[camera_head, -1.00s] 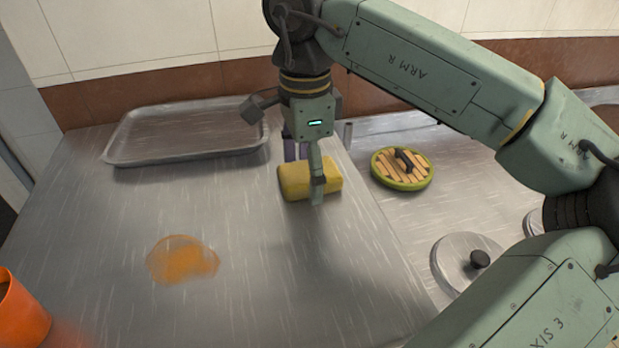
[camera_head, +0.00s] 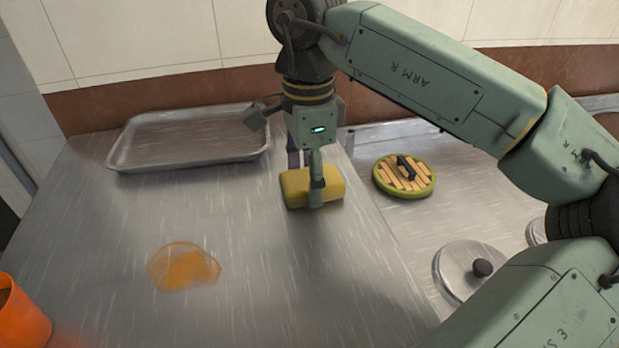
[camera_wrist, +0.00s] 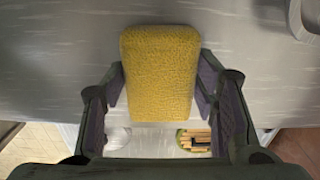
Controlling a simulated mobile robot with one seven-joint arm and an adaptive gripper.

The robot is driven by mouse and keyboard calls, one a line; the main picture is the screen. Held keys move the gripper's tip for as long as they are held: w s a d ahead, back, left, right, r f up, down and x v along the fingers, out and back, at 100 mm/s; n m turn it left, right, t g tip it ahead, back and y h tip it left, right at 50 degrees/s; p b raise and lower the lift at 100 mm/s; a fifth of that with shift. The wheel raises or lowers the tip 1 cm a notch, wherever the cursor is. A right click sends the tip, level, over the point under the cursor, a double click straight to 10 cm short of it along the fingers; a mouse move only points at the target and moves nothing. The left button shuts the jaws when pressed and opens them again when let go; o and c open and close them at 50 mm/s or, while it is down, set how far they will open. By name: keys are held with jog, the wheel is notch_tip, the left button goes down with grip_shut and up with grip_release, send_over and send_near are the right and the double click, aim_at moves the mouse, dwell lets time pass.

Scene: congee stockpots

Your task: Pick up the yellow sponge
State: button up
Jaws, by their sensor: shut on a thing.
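The yellow sponge (camera_head: 297,187) is a rounded block near the right side of the steel table in the head view. My gripper (camera_head: 316,190) points down over it, with one finger in front of the sponge and the other mostly hidden behind it. In the wrist view the sponge (camera_wrist: 160,75) sits between the two fingers of my gripper (camera_wrist: 160,93), which are shut on its sides. I cannot tell whether the sponge is clear of the table.
A metal tray (camera_head: 190,162) lies at the back left. An orange spill (camera_head: 184,266) is on the table, with an orange container (camera_head: 20,318) at the left edge. On the lower surface to the right are a round wooden-slatted lid (camera_head: 404,180) and a metal lid (camera_head: 464,272).

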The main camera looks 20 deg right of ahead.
aim_at(308, 178)
jog(key=shift+r, duration=0.6)
notch_tip(308, 178, up, 2)
jog(key=shift+r+b, duration=0.2)
jog(key=shift+b, duration=0.15)
jog(key=s+a+b, duration=0.1)
jog(key=s, duration=0.4)
jog(key=s+a+r, duration=0.1)
jog(key=s+a, duration=0.1)
jog(key=s, duration=0.3)
jog(key=s+a+b, duration=0.1)
jog(key=s+a, duration=0.1)
jog(key=s, duration=0.3)
jog(key=shift+s+r+b, duration=0.15)
jog(key=shift+b, duration=0.15)
jog(key=o, duration=0.6)
jog(key=shift+c, duration=0.2)
jog(key=c, duration=0.4)
jog(key=shift+c, duration=0.2)
